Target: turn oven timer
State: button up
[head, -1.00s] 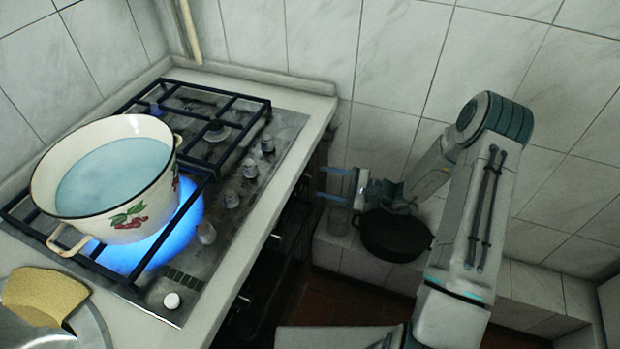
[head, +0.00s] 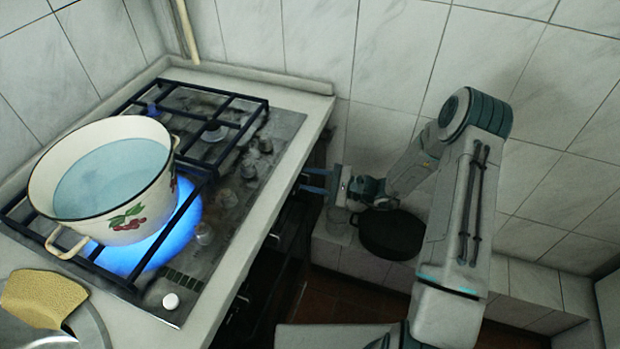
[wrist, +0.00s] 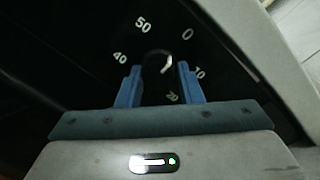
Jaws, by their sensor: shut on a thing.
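The oven timer knob (wrist: 156,72) is dark, with a pale curved mark near its upper right edge. The timer dial shows white numbers around it on a black panel (wrist: 225,60); I read 50, 0, 10 and 40. My gripper (wrist: 159,67) has its two blue fingers on either side of the knob and is shut on it. In the head view my gripper (head: 313,181) reaches left to the dark oven front (head: 287,215) below the counter edge; the knob is hidden there.
A cream enamel pot (head: 120,225) of water stands over a lit blue burner on the hob. The counter edge (head: 255,215) is close above my gripper.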

jog(key=shift+a+r+m, duration=0.15)
jog(key=shift+r+m, duration=0.05)
jog(key=shift+m, duration=0.1)
jog(key=shift+m, duration=1)
jog(key=m+p, duration=0.1)
jog(key=m, duration=0.4)
jog(key=m+t+y+p, duration=0.1)
jog(key=m, duration=0.4)
jog(key=shift+w+d+r+p, duration=0.15)
jog(key=shift+w+d+p, duration=0.05)
jog(key=shift+p, duration=0.2)
jog(key=shift+m, duration=0.3)
jog(key=o, duration=0.9)
jog(key=shift+o, duration=0.2)
jog(key=shift+s+f, duration=0.1)
jog(key=shift+f, duration=0.1)
